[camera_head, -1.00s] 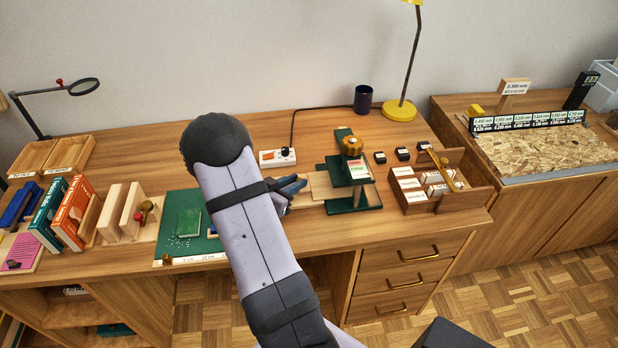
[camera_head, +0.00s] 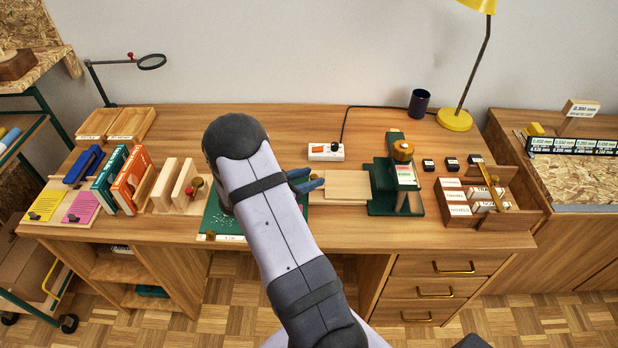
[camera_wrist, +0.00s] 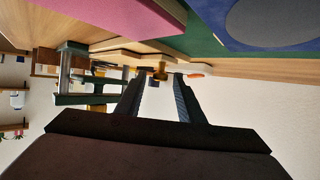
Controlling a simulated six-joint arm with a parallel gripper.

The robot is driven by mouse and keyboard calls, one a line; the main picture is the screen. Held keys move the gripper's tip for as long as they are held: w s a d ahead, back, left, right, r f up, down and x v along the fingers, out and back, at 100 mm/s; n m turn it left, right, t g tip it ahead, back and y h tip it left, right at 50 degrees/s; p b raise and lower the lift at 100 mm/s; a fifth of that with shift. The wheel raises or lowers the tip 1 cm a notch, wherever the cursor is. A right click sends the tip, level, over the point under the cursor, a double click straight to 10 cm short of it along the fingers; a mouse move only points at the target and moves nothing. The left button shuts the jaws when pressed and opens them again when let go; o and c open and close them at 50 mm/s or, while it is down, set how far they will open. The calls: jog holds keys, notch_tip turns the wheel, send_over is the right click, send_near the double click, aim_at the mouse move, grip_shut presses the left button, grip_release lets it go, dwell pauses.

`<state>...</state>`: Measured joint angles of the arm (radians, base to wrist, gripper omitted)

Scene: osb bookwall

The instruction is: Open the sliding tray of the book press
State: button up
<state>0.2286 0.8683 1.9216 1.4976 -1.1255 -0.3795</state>
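The book press (camera_head: 408,178) is a green frame with a gold knob on top, standing on the desk at centre right. Its pale wooden sliding tray (camera_head: 347,187) sticks out to the left of the frame. My gripper (camera_head: 313,180) is at the left end of the tray, with its dark blue fingers pointing right at it. In the wrist view, which is upside down, my gripper (camera_wrist: 163,77) has its two fingers apart, with a small brass-brown piece visible between or behind the tips. I cannot tell whether the fingers touch the tray. My forearm hides part of the green mat.
A white power strip (camera_head: 326,151) lies behind the gripper. A wooden box of labelled packets (camera_head: 487,203) stands right of the press. Books and wooden blocks (camera_head: 178,184) stand to the left. A green mat (camera_head: 222,224) lies under my arm.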

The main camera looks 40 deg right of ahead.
jog(key=shift+a, duration=0.15)
jog(key=shift+b+v, duration=0.4)
jog(key=shift+v, duration=3.15)
